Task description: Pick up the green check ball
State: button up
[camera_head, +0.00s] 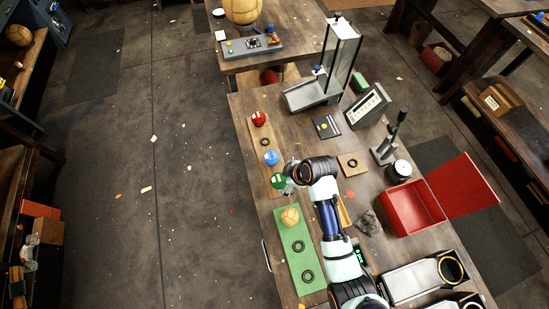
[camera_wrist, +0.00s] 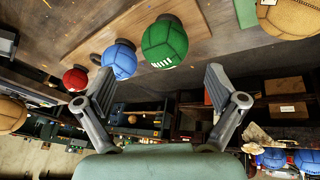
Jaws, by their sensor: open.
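The green ball (camera_head: 278,181) sits at the near end of a wooden strip on the workbench in the head view. In the wrist view the green ball (camera_wrist: 164,42) has a row of small white marks and shows ahead of the gap between my fingers, above the fingertip line. My gripper (camera_wrist: 158,78) is open and empty, its fingers spread wide. In the head view my gripper (camera_head: 289,180) is right beside the green ball and partly overlaps it; contact cannot be told.
A blue ball (camera_head: 271,158) is close by on the same strip, with a red ball (camera_head: 259,118) farther along. A tan ball (camera_head: 290,216) rests on a green board (camera_head: 306,264) nearby. A red bin (camera_head: 412,208) and a grey stand (camera_head: 386,150) are to the right.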

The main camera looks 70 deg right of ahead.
aim_at(282, 180)
jog(key=shift+a+f, duration=0.1)
jog(key=shift+f, duration=0.1)
jog(key=shift+b+x, duration=0.35)
jog(key=shift+x, duration=0.65)
jog(key=shift+b+x, duration=0.6)
jog(key=shift+x, duration=2.1)
jog(key=shift+a, duration=0.15)
jog(key=c, duration=1.3)
notch_tip(282, 180, up, 20)
jog(key=p, duration=0.3)
jog(key=shift+p, duration=0.35)
